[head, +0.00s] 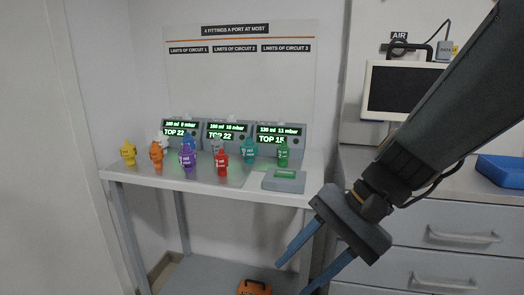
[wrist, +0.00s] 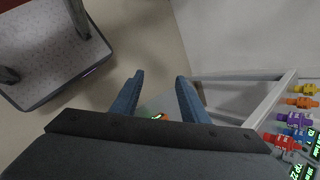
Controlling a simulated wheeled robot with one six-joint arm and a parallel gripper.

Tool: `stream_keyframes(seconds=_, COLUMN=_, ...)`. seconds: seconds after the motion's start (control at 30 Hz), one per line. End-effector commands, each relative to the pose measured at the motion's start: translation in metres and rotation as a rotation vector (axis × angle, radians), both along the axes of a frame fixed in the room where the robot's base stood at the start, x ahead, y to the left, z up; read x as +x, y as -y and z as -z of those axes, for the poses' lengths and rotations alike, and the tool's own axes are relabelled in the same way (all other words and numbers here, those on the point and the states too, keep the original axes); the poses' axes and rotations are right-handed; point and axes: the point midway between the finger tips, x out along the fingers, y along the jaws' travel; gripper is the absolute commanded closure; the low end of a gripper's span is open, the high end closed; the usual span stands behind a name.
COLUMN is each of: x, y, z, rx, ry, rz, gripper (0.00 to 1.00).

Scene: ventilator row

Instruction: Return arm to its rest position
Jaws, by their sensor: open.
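My gripper (head: 312,265) is at the lower right of the head view, in front of the table's right end. Its two blue fingers are spread apart with nothing between them, and they point down and to the left. In the wrist view my gripper (wrist: 158,95) is also open and empty, over the floor. My arm comes in from the upper right of the head view.
A white table (head: 225,194) holds several coloured fittings, three lit displays and a grey device (head: 284,180). An orange case (head: 254,287) sits on its lower shelf. A drawer cabinet (head: 455,237) with a monitor (head: 398,90) and blue tray (head: 502,171) stands right.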

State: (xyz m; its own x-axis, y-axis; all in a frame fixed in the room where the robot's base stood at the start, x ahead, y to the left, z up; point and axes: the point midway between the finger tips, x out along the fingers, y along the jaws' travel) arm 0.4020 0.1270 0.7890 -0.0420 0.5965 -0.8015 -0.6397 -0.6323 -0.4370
Motion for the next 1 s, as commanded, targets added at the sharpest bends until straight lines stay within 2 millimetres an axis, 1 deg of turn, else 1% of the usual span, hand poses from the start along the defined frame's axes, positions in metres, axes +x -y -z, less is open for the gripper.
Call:
stream_keyframes(seconds=0.03, x=-0.013, y=-0.002, z=0.005, rx=-0.071, ry=0.039, rz=-0.126, gripper=0.59)
stream_keyframes(seconds=0.1, x=-0.025, y=0.003, z=0.011, rx=-0.155, ry=0.086, rz=-0.265, gripper=0.59)
stream_keyframes(seconds=0.2, x=-0.033, y=0.009, z=0.016, rx=-0.247, ry=0.145, rz=-0.423, gripper=0.59)
stream_keyframes(seconds=0.33, x=-0.037, y=0.017, z=0.018, rx=-0.337, ry=0.211, rz=-0.582, gripper=0.59)
stream_keyframes(seconds=0.5, x=-0.037, y=0.023, z=0.018, rx=-0.429, ry=0.29, rz=-0.75, gripper=0.59)
stream_keyframes(seconds=0.7, x=-0.032, y=0.028, z=0.015, rx=-0.52, ry=0.38, rz=-0.924, gripper=0.59)
stream_keyframes(seconds=1.0, x=-0.03, y=0.041, z=-0.004, rx=-0.53, ry=0.354, rz=-0.871, gripper=0.59)
